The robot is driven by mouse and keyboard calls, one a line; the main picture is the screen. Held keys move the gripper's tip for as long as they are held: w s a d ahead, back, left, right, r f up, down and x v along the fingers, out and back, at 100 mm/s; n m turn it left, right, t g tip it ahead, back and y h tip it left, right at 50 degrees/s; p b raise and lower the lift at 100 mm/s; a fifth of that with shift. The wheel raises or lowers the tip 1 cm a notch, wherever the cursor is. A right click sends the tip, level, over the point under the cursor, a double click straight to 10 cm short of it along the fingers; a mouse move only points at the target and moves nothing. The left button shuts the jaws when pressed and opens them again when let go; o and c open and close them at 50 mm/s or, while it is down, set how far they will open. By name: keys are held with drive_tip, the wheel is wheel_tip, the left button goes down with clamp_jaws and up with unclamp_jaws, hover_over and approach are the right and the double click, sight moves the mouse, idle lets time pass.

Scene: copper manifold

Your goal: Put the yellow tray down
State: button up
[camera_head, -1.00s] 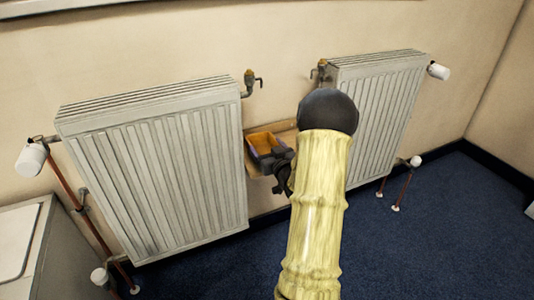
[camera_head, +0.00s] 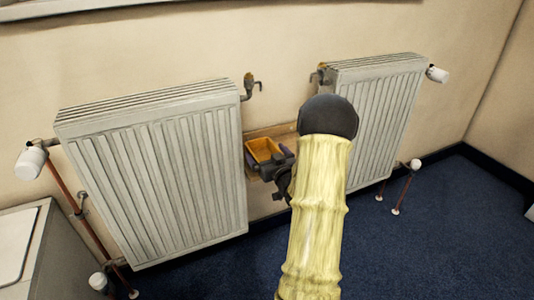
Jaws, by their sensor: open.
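The yellow tray (camera_head: 264,149) is a small open box with an orange-yellow inside. It sits between the two radiators, at a wooden shelf (camera_head: 283,130) on the wall. My gripper (camera_head: 268,165) is at the tray's near side, with its dark jaws around or beside the tray; the jaws are open. My arm hides part of the shelf and the right side of the gripper. I cannot tell whether the tray's underside rests fully on the shelf.
A white radiator (camera_head: 160,175) stands close on the left and another radiator (camera_head: 378,115) on the right. Pipe valves (camera_head: 250,88) stick out above the shelf. Blue carpet (camera_head: 440,230) is clear on the right. A white cabinet (camera_head: 20,245) is at the lower left.

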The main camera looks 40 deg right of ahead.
drive_tip(key=p+v, duration=0.2)
drive_tip(key=v, duration=0.9)
drive_tip(key=shift+s, duration=0.25)
drive_tip(key=shift+a, duration=0.1)
drive_tip(key=w+a+f+n+g+y, duration=0.1)
drive_tip(key=w+a+g, duration=0.1)
drive_tip(key=a+g, duration=0.35)
drive_tip(key=w+a+f+n+g+y, duration=0.1)
drive_tip(key=w+a+g, duration=0.1)
drive_tip(key=a, duration=0.6)
drive_tip(key=s+a+r+g+y, duration=0.1)
drive_tip(key=s+a+g+y, duration=0.1)
drive_tip(key=s+a+g, duration=0.5)
drive_tip(key=s+a, duration=0.5)
drive_tip(key=a, duration=0.4)
drive_tip(key=shift+s+a+r+n, duration=0.3)
drive_tip(key=shift+r, duration=0.05)
drive_tip(key=shift+w+g, duration=0.1)
drive_tip(key=shift+g, duration=0.15)
